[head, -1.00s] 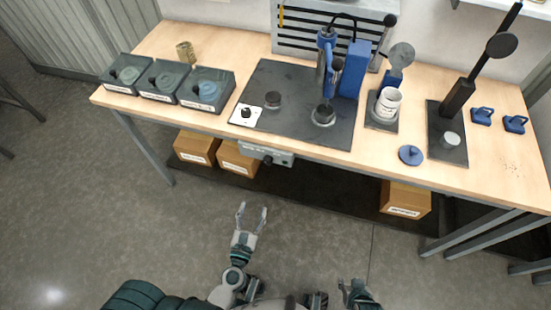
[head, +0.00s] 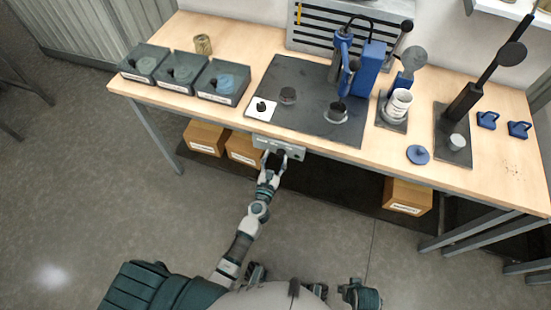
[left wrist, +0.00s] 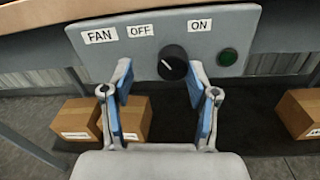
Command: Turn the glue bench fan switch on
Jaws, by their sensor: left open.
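The grey fan control panel (head: 285,146) hangs under the bench's front edge. In the left wrist view the panel (left wrist: 100,55) carries the labels FAN, OFF and ON. A dark green lamp (left wrist: 227,57) sits to the right of the knob. My left gripper (head: 280,156) is open in front of the panel. In the left wrist view its blue-padded fingers (left wrist: 160,72) stand either side of the knob; contact cannot be told. My right gripper (head: 360,293) is low at the bottom edge, its jaws unclear.
The wooden bench top (head: 235,48) is above the panel. Cardboard boxes (head: 206,138) sit on the low dark shelf beneath. Grey bins (head: 222,82), a dark mat (head: 305,118) and a blue press (head: 370,70) stand on the bench. The floor in front is clear.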

